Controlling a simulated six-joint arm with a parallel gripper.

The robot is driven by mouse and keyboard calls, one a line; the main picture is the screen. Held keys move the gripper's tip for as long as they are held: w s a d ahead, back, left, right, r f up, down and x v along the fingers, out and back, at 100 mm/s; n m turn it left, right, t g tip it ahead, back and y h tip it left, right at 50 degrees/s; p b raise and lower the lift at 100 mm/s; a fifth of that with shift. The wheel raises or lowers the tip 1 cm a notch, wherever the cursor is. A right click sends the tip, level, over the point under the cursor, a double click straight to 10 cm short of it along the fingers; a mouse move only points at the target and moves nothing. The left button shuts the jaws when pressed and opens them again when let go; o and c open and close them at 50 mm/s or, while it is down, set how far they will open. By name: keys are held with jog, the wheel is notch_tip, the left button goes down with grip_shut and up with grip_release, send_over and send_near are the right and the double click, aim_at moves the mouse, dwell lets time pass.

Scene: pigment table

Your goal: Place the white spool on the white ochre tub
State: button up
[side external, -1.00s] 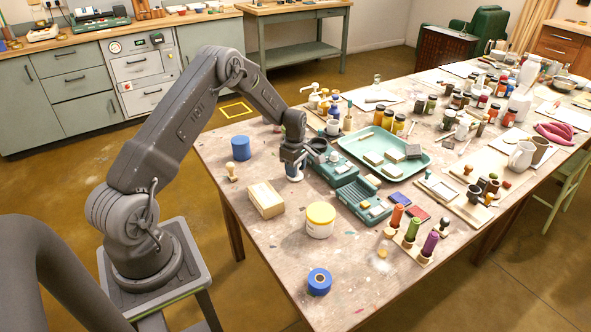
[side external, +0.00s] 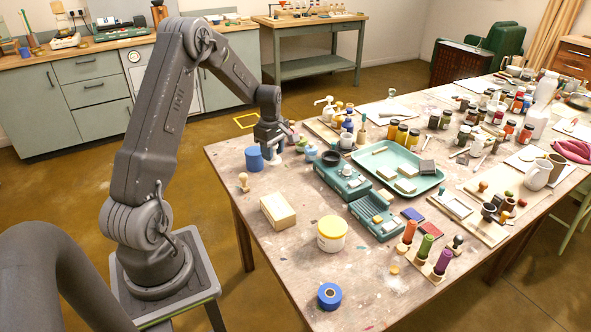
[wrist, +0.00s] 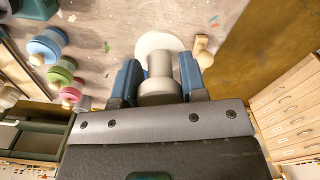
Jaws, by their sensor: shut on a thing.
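The spool's broad white end points away from the wrist camera. In the side view the spool is mostly hidden by the fingers. A white tub with a yellow band (side external: 333,236), which looks like the white ochre tub, stands near the table's front left, well apart from my gripper.
A blue roll (side external: 330,296) is in front of the white tub. Teal boxes (side external: 377,215) and a stamp rack (side external: 427,268) stand to its right.

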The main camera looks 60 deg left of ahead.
jog(key=s+d+r+m, duration=0.1)
jog(key=d+r, duration=0.3)
jog(key=d, duration=0.5)
jog(key=s+d+r+m, duration=0.2)
jog(key=d+r, duration=0.1)
jog(key=d, duration=0.6)
send_over(333, 226)
jog(key=f, duration=0.6)
jog(key=shift+s+a+f, duration=0.15)
jog(key=shift+s+a, duration=0.05)
jog(key=shift+a, duration=0.1)
jog(key=shift+w+d+f, duration=0.2)
jog(key=shift+d+f, duration=0.15)
jog(key=shift+f, duration=1.9)
jog(key=shift+f, duration=0.1)
jog(key=o, duration=0.9)
